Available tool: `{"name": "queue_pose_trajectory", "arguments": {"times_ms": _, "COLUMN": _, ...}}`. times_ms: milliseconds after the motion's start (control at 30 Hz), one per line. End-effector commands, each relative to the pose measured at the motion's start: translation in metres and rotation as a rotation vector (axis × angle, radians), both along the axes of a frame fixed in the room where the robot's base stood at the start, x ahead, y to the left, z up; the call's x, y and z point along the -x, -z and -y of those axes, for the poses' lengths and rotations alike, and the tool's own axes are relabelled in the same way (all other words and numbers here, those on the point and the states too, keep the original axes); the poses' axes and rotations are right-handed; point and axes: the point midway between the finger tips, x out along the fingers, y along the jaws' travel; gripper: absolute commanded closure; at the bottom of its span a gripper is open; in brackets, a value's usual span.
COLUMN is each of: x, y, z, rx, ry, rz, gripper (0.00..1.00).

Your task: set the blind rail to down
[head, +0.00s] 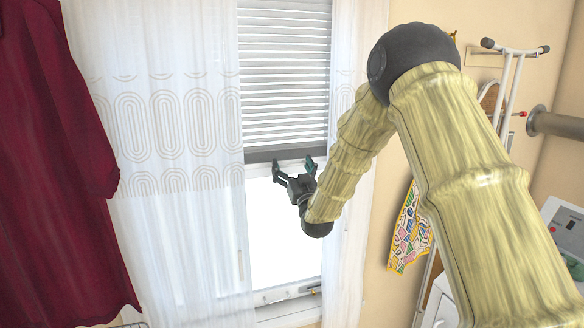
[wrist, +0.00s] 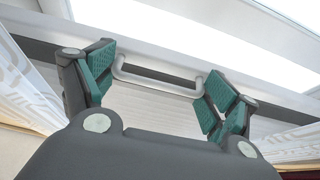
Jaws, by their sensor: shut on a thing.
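The blind (head: 284,85) has pale slats and hangs over the upper part of the window. Its dark grey bottom rail (head: 262,156) is about halfway down the window, with bright glass below it. In the wrist view the rail (wrist: 272,106) carries a pale grey U-shaped handle (wrist: 155,77). My gripper (head: 294,164) is at the rail in the head view. In the wrist view my gripper (wrist: 160,72) has its teal pads at the two ends of the handle, shut on it with the fingers wide apart. The handle cannot be made out in the head view.
White curtains (head: 165,130) hang on both sides of the window. A dark red garment (head: 55,170) hangs at the left. The window sill (head: 285,311) is below. A white rack (head: 512,75) and a patterned cloth (head: 408,235) are on the right. The window area below the rail is clear.

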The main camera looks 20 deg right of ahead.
Motion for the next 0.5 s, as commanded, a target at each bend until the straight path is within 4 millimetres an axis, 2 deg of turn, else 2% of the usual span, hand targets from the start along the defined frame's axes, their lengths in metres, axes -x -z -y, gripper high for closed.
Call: {"name": "queue_pose_trajectory", "arguments": {"times_ms": 500, "x": 0.000, "y": 0.094, "z": 0.003, "rx": 0.000, "ry": 0.004, "rz": -0.003, "gripper": 0.56}}
